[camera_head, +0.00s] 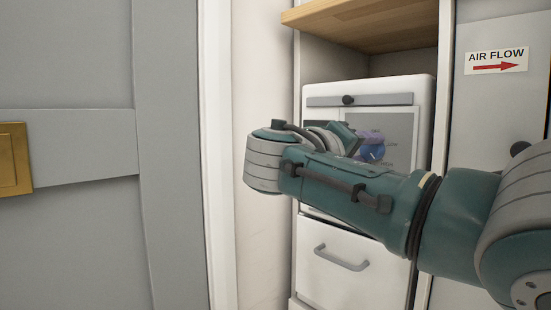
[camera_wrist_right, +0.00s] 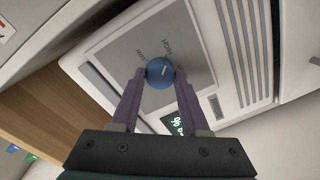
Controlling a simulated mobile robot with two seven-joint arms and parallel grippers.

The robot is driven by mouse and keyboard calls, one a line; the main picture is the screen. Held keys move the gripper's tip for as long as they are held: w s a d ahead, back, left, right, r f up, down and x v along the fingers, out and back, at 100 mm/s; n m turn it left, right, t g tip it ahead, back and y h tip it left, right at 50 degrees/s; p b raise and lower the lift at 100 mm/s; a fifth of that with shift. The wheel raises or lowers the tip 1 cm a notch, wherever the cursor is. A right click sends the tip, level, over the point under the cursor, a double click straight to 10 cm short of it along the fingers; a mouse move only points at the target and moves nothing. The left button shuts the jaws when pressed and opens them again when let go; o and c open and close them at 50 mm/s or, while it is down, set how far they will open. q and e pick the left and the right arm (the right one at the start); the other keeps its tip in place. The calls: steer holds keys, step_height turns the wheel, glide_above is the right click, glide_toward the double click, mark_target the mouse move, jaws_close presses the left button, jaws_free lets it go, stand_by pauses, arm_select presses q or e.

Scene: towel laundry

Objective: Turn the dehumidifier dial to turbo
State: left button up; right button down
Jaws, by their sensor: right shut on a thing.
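The white dehumidifier (camera_head: 424,100) stands in a niche in the head view, with a grey front panel. Its blue dial (camera_head: 373,147) is partly hidden by my right gripper and arm. In the right wrist view the round blue dial (camera_wrist_right: 160,67) has a small white mark, with printed labels around it, one reading HIGH. My right gripper (camera_wrist_right: 160,82) is shut on the dial, one purple finger on each side. In the head view the right gripper (camera_head: 352,139) is at the panel, its fingertips hard to make out. My left gripper is not in view.
A wooden shelf (camera_head: 375,22) is above the dehumidifier. A drawer with a grey handle (camera_head: 341,258) is below the panel. A cabinet with an AIR FLOW label (camera_head: 496,60) is to the right. A grey door (camera_head: 80,220) fills the left. A green lit display (camera_wrist_right: 176,124) shows beside the dial.

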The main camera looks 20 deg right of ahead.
steer(key=m+b, duration=1.2)
steer(key=m, duration=0.1)
steer(key=shift+f+t+b, duration=0.2)
steer(key=shift+t+b, duration=0.1)
steer(key=shift+r+m+h+b, duration=0.15)
steer(key=shift+m+h+b, duration=0.15)
steer(key=shift+m+b, duration=0.4)
steer(key=shift+c, duration=2)
jaws_free()
steer(key=shift+s, duration=0.1)
